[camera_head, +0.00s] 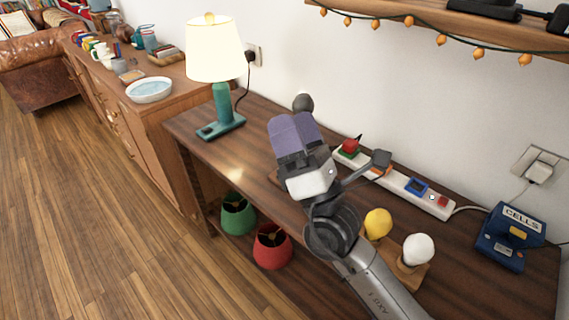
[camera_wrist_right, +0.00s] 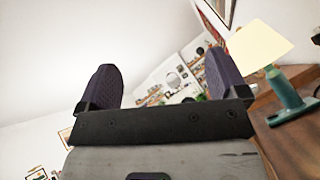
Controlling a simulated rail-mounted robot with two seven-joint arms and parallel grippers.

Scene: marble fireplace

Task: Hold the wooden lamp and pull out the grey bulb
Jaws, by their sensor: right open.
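A dark grey bulb (camera_head: 303,103) shows just above my right gripper (camera_head: 293,122), near the wall side of the dark wooden table. What holds the bulb up is hidden behind the gripper. A small brown wooden edge (camera_head: 274,177) shows left of the gripper and may be the wooden lamp's base; the rest of the lamp is hidden. My right gripper has purple finger pads. In the right wrist view (camera_wrist_right: 160,75) its fingers stand apart with nothing between them. The bulb and the wooden lamp cannot be made out there. My left gripper is not in view.
A lit teal lamp (camera_head: 222,105) stands left on the table. A power strip (camera_head: 405,187) lies behind my arm. Yellow (camera_head: 378,222) and white (camera_head: 418,249) bulbs stand in a wooden holder, near a blue cells box (camera_head: 508,237). Green (camera_head: 238,215) and red (camera_head: 272,247) shades sit below.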

